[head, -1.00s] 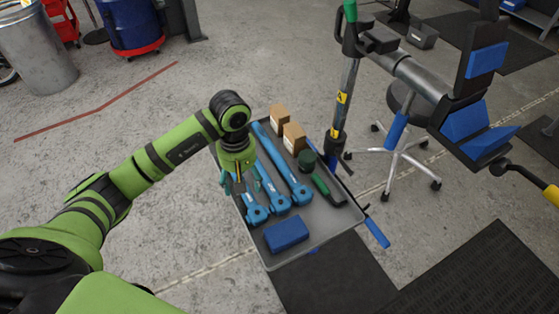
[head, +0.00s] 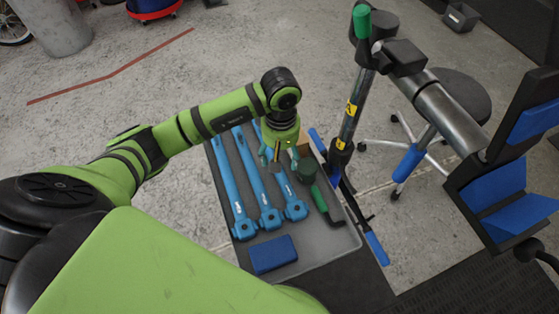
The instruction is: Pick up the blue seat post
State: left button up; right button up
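Three blue seat posts lie side by side on the grey tray (head: 325,240), their clamp ends toward me: a left one (head: 228,180), a middle one (head: 257,180) and a right one (head: 288,195). My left gripper (head: 279,163) points down over the upper part of the right post, its fingers apart. It hides part of that post, and I cannot tell whether the fingers touch it. My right gripper is out of view.
A blue block (head: 273,254) lies at the tray's near end. A green-handled mallet (head: 322,195) lies right of the posts, near a partly hidden cardboard box (head: 304,146). A repair stand (head: 350,110) rises at the tray's right side.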

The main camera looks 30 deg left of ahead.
pick_arm(q)
notch_tip(320, 180, down, 2)
jog(key=shift+s+a+f+p, duration=0.1)
jog(key=shift+f+p, duration=0.05)
jog(key=shift+p, duration=0.35)
jog(key=shift+w+f, duration=0.2)
jog(key=shift+f, duration=1.1)
grip_shut()
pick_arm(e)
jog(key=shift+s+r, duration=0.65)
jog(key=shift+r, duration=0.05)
